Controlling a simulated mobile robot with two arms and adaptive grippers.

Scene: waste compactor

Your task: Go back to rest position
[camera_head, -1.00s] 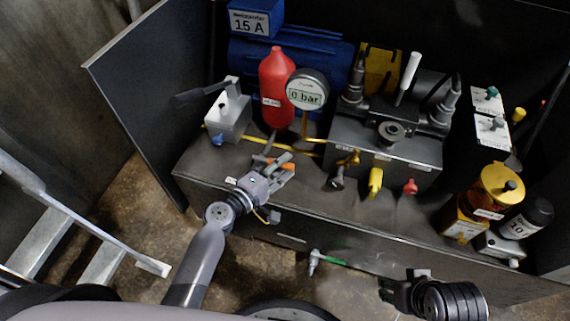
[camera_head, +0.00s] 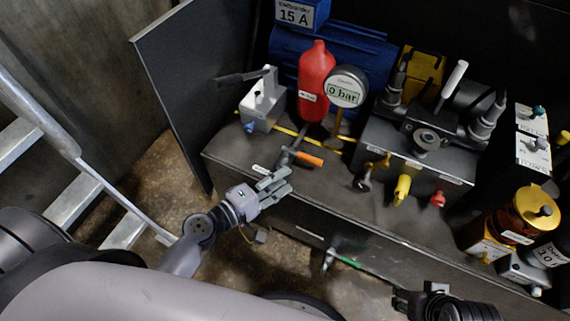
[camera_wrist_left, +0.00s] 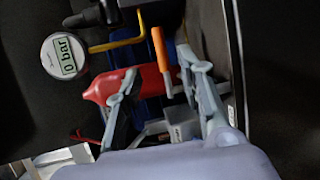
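My left gripper (camera_head: 282,182) is over the front edge of the dark bench in the head view. In the left wrist view its two fingers (camera_wrist_left: 162,85) are spread apart with nothing held between them. A tool with an orange handle (camera_head: 309,158) lies on the bench just beyond the fingertips, apart from them; its handle also shows in the left wrist view (camera_wrist_left: 160,48). My right gripper (camera_head: 402,299) is low at the bottom right, in front of the bench, and its fingers are too unclear to judge.
The bench (camera_head: 235,155) carries a red bottle (camera_head: 316,80), a gauge reading 0 bar (camera_head: 346,87), a grey switch box (camera_head: 263,103), a pump block (camera_head: 415,150) and an amber container (camera_head: 525,212). A green-handled valve (camera_head: 345,261) projects from its front. A metal ladder-like frame (camera_head: 75,190) stands left.

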